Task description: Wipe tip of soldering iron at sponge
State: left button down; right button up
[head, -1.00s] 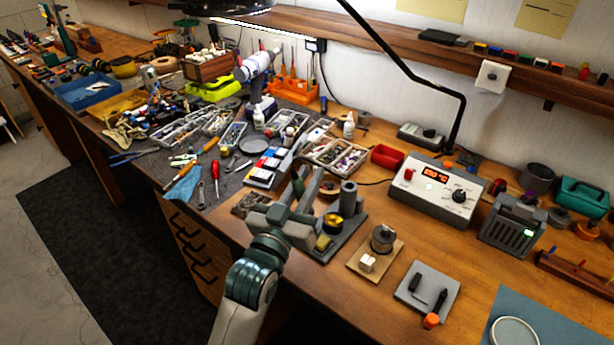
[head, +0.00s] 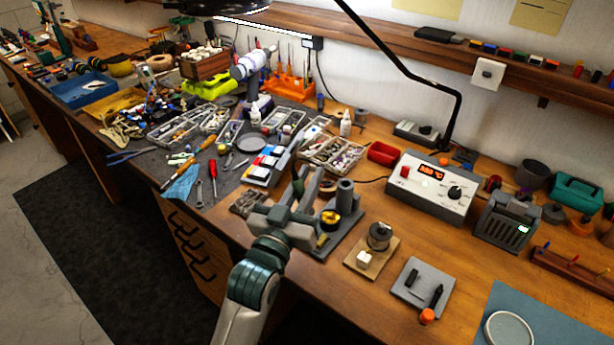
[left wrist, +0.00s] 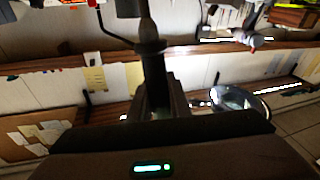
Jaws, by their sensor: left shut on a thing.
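My left gripper (head: 306,190) is over the front edge of the bench, beside the grey soldering stand (head: 346,240). It is shut on the soldering iron, whose dark handle (left wrist: 153,72) stands between the fingers in the left wrist view. The iron's tip cannot be made out in either view. The small yellow sponge (head: 322,240) lies at the front left of the stand, just right of my gripper and partly hidden. Round brass wool (head: 330,217) sits behind it, near the stand's grey upright holder (head: 345,192). My right gripper is not in view.
Parts trays and loose tools crowd the bench on the left.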

pick_arm(q)
jog(key=shift+s+d+p, duration=0.15)
jog(key=shift+d+p, duration=0.05)
jog(key=shift+p, duration=0.15)
dwell(0.3)
jog(key=shift+s+d+p, duration=0.25)
jog(key=shift+d+p, duration=0.05)
dwell(0.7)
jog(key=shift+w+a+p, duration=0.3)
jog(key=shift+a+p, duration=0.05)
jog(key=shift+p, duration=0.15)
dwell(0.8)
jog(key=shift+w+a+p, duration=0.45)
jog(key=shift+a+p, duration=0.2)
dwell(1.1)
jog(key=shift+s+d, duration=0.1)
jog(key=shift+d, duration=0.05)
dwell(0.4)
jog(key=shift+s+d+p, duration=0.3)
jog(key=shift+d+p, duration=0.1)
jog(key=shift+p, duration=0.25)
dwell(0.8)
jog(key=shift+s+d+p, duration=0.35)
jog(key=shift+d+p, duration=0.1)
jog(key=shift+p, duration=0.05)
dwell(0.8)
